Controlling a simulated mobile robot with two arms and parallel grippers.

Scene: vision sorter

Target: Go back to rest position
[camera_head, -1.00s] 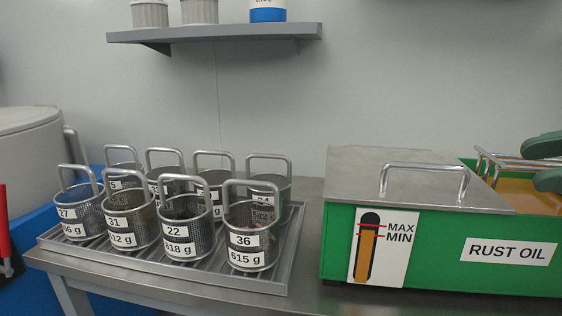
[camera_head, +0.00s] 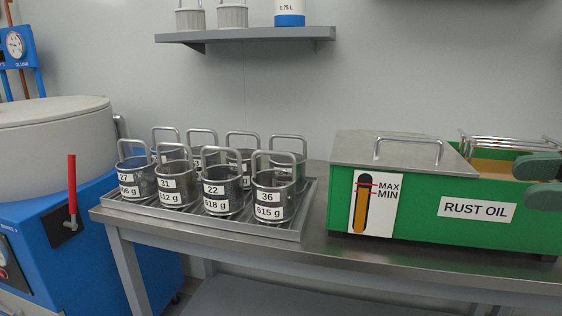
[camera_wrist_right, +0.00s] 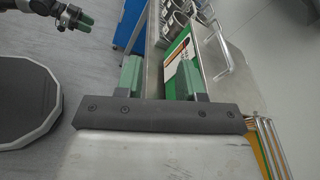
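My right gripper (camera_head: 540,182) shows at the right edge of the head view, with two green fingers apart, in front of the right end of the green rust oil bath (camera_head: 420,222). In the right wrist view the same gripper (camera_wrist_right: 160,68) is open with nothing between its fingers. The bath and its steel lid show beyond it. My left gripper (camera_wrist_right: 82,20) shows small at the top left of the right wrist view, empty-looking; its opening is unclear. It is outside the head view.
Several numbered mesh baskets (camera_head: 272,194) stand on a ribbed tray (camera_head: 240,229) on the steel table (camera_head: 400,262). A metal lid (camera_head: 395,150) covers the bath's left part; basket handles (camera_head: 500,141) stick up at its open right part. A blue machine with a red lever (camera_head: 72,190) stands left.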

